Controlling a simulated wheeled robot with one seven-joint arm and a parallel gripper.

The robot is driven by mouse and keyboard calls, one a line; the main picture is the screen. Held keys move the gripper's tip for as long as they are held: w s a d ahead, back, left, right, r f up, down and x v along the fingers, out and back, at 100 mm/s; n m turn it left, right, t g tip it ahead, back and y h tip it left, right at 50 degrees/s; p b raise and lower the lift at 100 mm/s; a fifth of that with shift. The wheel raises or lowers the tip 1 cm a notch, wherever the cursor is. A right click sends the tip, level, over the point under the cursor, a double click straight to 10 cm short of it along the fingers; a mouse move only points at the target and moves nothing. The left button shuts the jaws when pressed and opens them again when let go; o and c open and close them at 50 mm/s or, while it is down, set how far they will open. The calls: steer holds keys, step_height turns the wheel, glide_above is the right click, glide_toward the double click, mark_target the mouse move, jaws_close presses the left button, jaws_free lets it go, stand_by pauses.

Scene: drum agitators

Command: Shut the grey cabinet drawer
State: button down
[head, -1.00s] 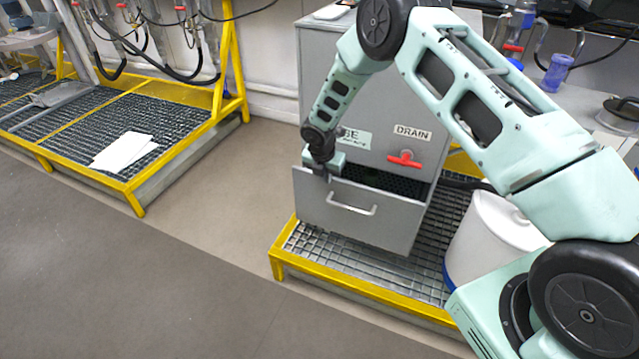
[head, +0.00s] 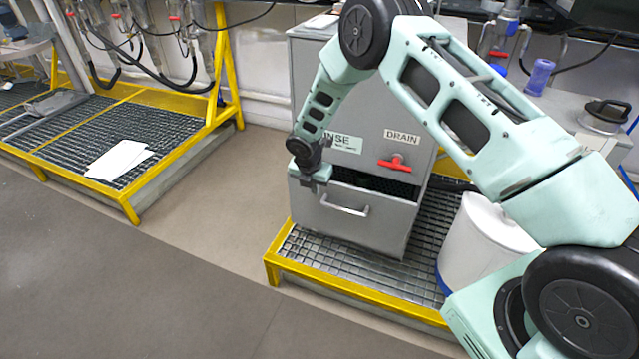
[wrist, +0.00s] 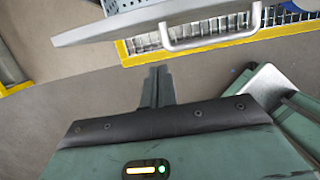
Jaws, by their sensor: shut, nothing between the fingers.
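The grey cabinet (head: 440,90) stands upright with its drawer (head: 385,228) pulled partly out. The dark inside shows behind the drawer's front panel. A pale bar handle (head: 345,207) is on the front panel; it also shows in the wrist view (wrist: 205,42). My gripper (head: 315,187) is at the top left part of the drawer front, left of and above the handle. In the wrist view my gripper's fingers (wrist: 157,72) are together and empty, pointing toward the drawer front (wrist: 130,28). The fingertips appear apart from the front there, but contact is hard to judge.
A yellow-edged grating (head: 300,250) lies under the drawer. A white drum (head: 485,240) stands right of the drawer, near my arm. A red valve handle (head: 395,163) is on the cabinet above the drawer. Another grating platform (head: 75,150) is at left. The floor in front is clear.

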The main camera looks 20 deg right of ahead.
steer(key=w+v, duration=0.1)
steer(key=v, duration=0.8)
steer(key=t+h+b, duration=0.1)
glide_toward(330, 187)
steer(key=s+a+f, duration=0.1)
steer(key=s+f, duration=0.2)
steer(key=f, duration=0.2)
steer(key=shift+w+d+f, duration=0.25)
steer(key=shift+w+d, duration=0.25)
steer(key=shift+w, duration=0.05)
steer(key=shift+w+d+f, duration=0.2)
steer(key=shift+w+d, duration=0.3)
steer(key=shift+w, duration=0.1)
steer(key=shift+w+d, duration=0.35)
steer(key=shift+w, duration=0.05)
steer(key=w+d, duration=0.3)
steer(key=shift+w+d+p, duration=0.1)
steer(key=shift+p, duration=0.3)
